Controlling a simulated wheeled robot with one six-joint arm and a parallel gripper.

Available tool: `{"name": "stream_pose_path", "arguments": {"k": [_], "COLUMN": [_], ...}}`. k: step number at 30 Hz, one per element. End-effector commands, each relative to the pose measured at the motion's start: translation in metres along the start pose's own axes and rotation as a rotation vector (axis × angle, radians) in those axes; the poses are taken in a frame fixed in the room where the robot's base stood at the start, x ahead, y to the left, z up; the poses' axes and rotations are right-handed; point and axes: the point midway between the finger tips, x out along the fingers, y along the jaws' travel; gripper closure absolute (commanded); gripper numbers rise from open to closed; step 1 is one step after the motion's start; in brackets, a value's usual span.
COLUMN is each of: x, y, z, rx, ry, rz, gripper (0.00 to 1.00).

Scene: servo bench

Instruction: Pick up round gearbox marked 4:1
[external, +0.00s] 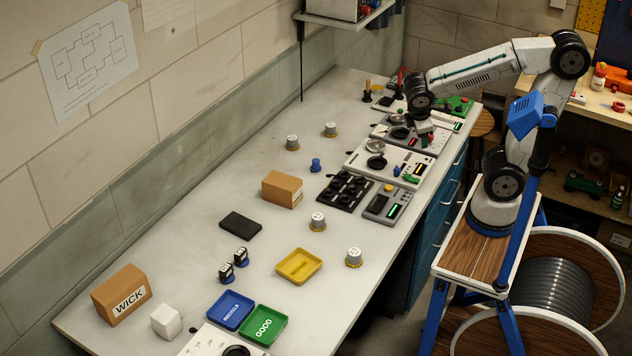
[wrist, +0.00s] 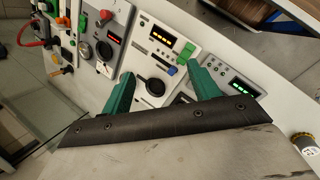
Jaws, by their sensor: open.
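Several small round silver gearboxes with brassy bases stand on the bench in the external view: two at the back (external: 292,142) (external: 330,129), one near the middle (external: 318,221) and one near the front edge (external: 354,257). Their markings are too small to read, so I cannot tell which is 4:1. My gripper (external: 424,129) is over the panels at the far end, away from all of them. In the wrist view its green fingers (wrist: 160,69) are apart with nothing held. Part of one round gearbox (wrist: 304,142) shows at the right edge there.
Instrument panels (external: 388,159) with knobs and displays line the far right of the bench. A cardboard box (external: 283,189), black knob block (external: 345,190), yellow tray (external: 299,266), blue tray (external: 231,310) and green tray (external: 264,325) stand nearer. Bare bench surrounds the gearboxes.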

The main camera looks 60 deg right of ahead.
Motion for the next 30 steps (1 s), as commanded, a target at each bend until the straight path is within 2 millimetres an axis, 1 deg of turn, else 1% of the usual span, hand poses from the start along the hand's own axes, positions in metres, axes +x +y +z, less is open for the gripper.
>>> {"name": "stream_pose_path", "arguments": {"k": [1, 4, 8, 9, 11, 12, 14, 15, 17, 18, 21, 24, 27, 30], "x": [0.002, 0.001, 0.000, -0.001, -0.001, -0.001, -0.002, -0.001, -0.001, 0.000, 0.003, 0.005, 0.006, 0.010], "y": [-0.001, -0.001, -0.016, -0.024, -0.039, -0.052, -0.073, -0.090, -0.117, -0.135, -0.175, -0.202, -0.214, -0.213], "z": [-0.021, -0.063, -0.123, -0.143, -0.172, -0.192, -0.221, -0.239, -0.264, -0.279, -0.307, -0.322, -0.330, -0.335], "rx": [-0.113, -0.328, -0.610, -0.698, -0.828, -0.914, -1.042, -1.127, -1.246, -1.317, -1.461, -1.549, -1.590, -1.601], "ry": [-0.029, -0.075, -0.128, -0.142, -0.164, -0.177, -0.196, -0.209, -0.226, -0.234, -0.254, -0.265, -0.270, -0.273], "rz": [0.056, 0.183, 0.356, 0.412, 0.497, 0.555, 0.646, 0.706, 0.795, 0.851, 0.969, 1.045, 1.082, 1.093], "gripper": [0.39, 0.39, 0.39, 0.39, 0.39, 0.39, 0.39, 0.39, 0.39, 0.39, 0.39, 0.39, 0.39, 0.39]}}
